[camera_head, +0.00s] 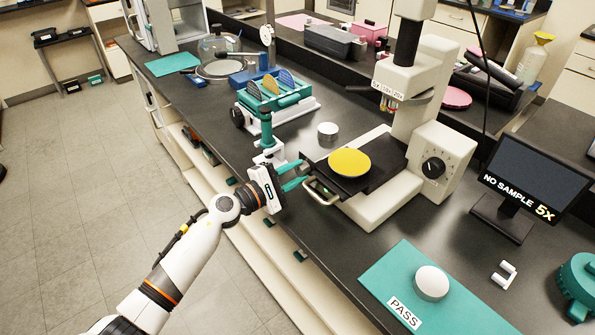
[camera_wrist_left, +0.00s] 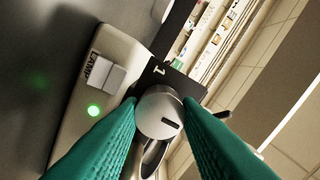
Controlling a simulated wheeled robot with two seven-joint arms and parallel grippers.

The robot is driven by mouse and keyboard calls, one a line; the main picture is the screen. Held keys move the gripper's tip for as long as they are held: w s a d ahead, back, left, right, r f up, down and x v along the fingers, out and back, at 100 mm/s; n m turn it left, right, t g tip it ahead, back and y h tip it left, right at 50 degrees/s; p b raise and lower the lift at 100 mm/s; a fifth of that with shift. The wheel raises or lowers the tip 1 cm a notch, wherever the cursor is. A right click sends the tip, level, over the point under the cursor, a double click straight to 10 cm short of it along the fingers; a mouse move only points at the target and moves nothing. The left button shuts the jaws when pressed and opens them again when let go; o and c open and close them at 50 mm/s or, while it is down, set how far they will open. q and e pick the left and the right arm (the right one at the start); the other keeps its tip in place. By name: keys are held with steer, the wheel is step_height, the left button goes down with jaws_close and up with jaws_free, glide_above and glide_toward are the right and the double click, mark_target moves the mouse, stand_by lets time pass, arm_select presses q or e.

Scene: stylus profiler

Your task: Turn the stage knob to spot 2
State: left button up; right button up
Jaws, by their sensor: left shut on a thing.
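The stage knob (camera_wrist_left: 158,112) is a round silver knob with a short dark mark on its face, in the left wrist view. The mark sits low and right of the face's middle, away from the printed "1" (camera_wrist_left: 158,70) above the knob. My left gripper (camera_wrist_left: 160,104) has its teal fingers on both sides of the knob, shut on it. In the head view my left gripper (camera_head: 301,173) reaches the front of the microscope (camera_head: 385,205); I cannot make out the knob there. A yellow wafer (camera_head: 350,163) lies on the black stage. My right gripper is not in view.
A LAMP switch (camera_wrist_left: 104,74) and a lit green light (camera_wrist_left: 94,110) are beside the knob. A curved handle (camera_head: 318,196) is near the gripper. The monitor (camera_head: 532,183) reads "NO SAMPLE 5x". A teal PASS mat (camera_head: 385,270) holds a white disc (camera_head: 431,283).

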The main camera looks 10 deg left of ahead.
arm_select(q)
steer(key=o, duration=1.1)
steer(key=v, duration=0.3)
steer(key=b+v, duration=0.1)
steer(key=v, duration=0.2)
steer(key=shift+s+a+f, duration=0.2)
steer(key=shift+s+a+r+b, duration=0.2)
steer(key=shift+s+a+b, duration=0.2)
steer(key=shift+s, duration=0.2)
